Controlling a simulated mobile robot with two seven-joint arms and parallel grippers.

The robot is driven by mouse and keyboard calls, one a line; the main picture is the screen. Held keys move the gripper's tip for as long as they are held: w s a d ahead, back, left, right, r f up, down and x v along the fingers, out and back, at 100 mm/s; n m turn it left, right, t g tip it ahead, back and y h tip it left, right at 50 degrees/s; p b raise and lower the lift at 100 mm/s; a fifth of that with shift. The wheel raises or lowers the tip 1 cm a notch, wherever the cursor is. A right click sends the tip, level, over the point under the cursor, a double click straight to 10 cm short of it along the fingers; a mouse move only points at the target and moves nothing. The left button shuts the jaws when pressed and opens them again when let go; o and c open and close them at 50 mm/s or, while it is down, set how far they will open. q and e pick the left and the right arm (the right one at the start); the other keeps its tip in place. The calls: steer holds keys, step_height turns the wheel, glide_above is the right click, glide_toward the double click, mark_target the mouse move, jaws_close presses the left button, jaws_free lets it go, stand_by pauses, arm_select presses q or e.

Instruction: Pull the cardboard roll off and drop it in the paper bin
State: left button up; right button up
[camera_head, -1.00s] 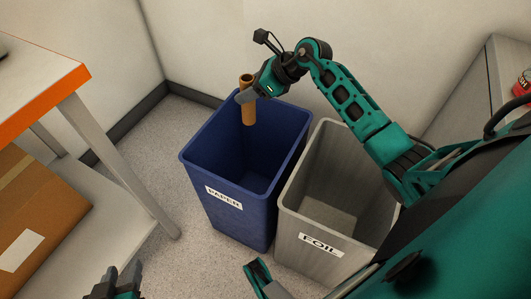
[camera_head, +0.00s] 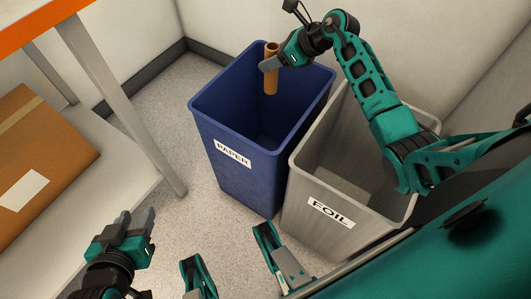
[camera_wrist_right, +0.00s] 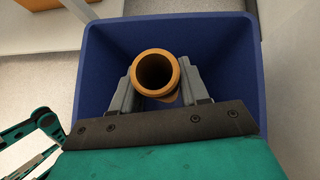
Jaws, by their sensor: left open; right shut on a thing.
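The cardboard roll (camera_head: 271,72) is a brown hollow tube, held upright by my right gripper (camera_head: 272,63). The roll is over the opening of the blue paper bin (camera_head: 232,155), near its back rim. In the right wrist view the roll (camera_wrist_right: 158,74) sits between the two grey fingers of my right gripper (camera_wrist_right: 157,85), with the blue paper bin (camera_wrist_right: 235,50) around and below it. My left gripper (camera_head: 132,230) is open and empty at the lower left, over the floor.
A grey bin labelled FOIL (camera_head: 315,210) stands right beside the paper bin. A table (camera_head: 110,90) with an orange edge is at the left, with a cardboard box (camera_head: 40,160) on its lower shelf. Walls close in behind the bins.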

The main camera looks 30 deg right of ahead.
steer(key=o, duration=1.3)
arm_select(q)
steer(key=shift+d+r, duration=0.1)
arm_select(e)
steer(key=shift+o, duration=0.2)
arm_select(q)
steer(key=r+p, duration=0.1)
steer(key=a+r+p, duration=0.1)
steer(key=p, duration=0.1)
steer(key=r+p, duration=0.1)
steer(key=p, duration=0.1)
steer(key=shift+s+a, duration=0.15)
steer(key=shift+s, duration=0.1)
arm_select(e)
step_height(320, 180, up, 20)
arm_select(q)
steer(key=shift+r, duration=0.1)
